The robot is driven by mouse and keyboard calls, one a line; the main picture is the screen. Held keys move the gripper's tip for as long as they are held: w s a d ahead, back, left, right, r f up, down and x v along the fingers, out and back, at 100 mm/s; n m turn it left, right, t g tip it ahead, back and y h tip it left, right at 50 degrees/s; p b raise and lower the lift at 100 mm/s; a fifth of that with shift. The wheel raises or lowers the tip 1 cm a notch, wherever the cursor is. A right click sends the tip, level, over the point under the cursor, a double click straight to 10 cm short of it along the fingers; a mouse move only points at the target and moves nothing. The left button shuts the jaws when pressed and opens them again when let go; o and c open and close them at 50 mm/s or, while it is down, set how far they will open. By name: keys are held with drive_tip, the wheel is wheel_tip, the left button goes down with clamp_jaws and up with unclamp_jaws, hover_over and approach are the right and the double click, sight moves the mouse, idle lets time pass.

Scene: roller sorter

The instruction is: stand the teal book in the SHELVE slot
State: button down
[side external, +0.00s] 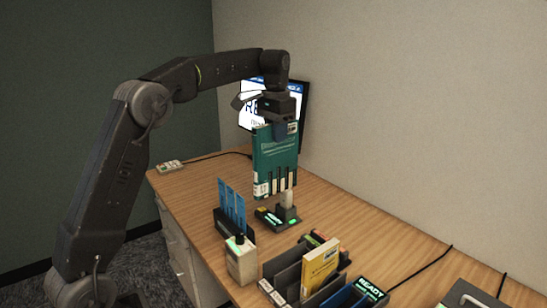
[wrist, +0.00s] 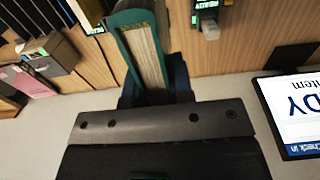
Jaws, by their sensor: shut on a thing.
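The teal book (side external: 275,160) hangs upright from my gripper (side external: 279,130) above the desk. It also shows in the wrist view (wrist: 143,45), its pale page edges facing the camera between the jaws of my gripper (wrist: 155,85). My gripper is shut on the book's upper end. The dark slotted sorter (side external: 285,277) stands on the desk at the lower right, apart from the book. A yellow book (side external: 320,267) stands in one of its slots. Small labels sit along its front; I cannot read which is SHELVE.
A READY sign (side external: 370,289) is beside the sorter. A monitor (wrist: 292,110) stands behind.

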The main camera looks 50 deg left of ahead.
drive_tip(key=s+d+r, duration=0.1)
drive_tip(key=d, duration=3.6)
wheel_tip(320, 180, down, 24)
drive_tip(key=shift+a, duration=0.25)
drive_tip(key=shift+w+f, duration=0.1)
drive_tip(key=shift+f, duration=0.45)
drive_tip(key=c, duration=0.9)
unclamp_jaws()
drive_tip(key=shift+f, duration=0.1)
wheel_tip(320, 180, up, 14)
